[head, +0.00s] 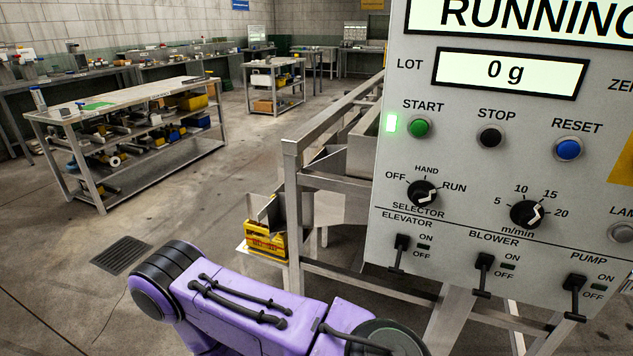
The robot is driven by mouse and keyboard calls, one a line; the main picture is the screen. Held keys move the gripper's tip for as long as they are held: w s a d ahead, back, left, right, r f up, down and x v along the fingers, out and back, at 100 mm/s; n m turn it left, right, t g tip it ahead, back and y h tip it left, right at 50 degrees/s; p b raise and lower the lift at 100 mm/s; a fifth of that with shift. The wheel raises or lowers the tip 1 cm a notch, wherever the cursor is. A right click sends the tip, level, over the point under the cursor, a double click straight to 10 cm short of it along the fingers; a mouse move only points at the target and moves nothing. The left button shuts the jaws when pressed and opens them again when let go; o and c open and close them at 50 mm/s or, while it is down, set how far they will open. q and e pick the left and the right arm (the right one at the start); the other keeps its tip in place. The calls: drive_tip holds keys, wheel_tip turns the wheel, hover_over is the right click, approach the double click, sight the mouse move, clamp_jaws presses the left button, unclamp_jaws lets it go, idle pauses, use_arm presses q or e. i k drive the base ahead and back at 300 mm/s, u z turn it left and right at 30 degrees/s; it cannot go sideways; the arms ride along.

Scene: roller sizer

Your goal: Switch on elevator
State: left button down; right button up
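The grey control panel (455,185) fills the right side of the head view. The elevator switch (401,252) is a black toggle at its lower left, with ON and OFF labels beside it. Its lever hangs downward, and the small lamp (424,246) beside it looks dark. The blower switch (483,274) and pump switch (575,297) also hang downward. A purple link of my arm lies along the bottom below the panel. Neither gripper is in view.
The panel display (530,17) reads RUNNING, and the lot display (508,72) reads 0 g. A green lamp (391,124) glows beside the START button (419,127). A metal frame (293,200) stands left of the panel. Open floor lies toward the workbench (120,105).

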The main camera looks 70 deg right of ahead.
sight(394, 270)
drive_tip(key=i, duration=0.85)
drive_tip(key=z, duration=4.2)
drive_tip(key=i, duration=0.5)
drive_tip(key=u, duration=0.1)
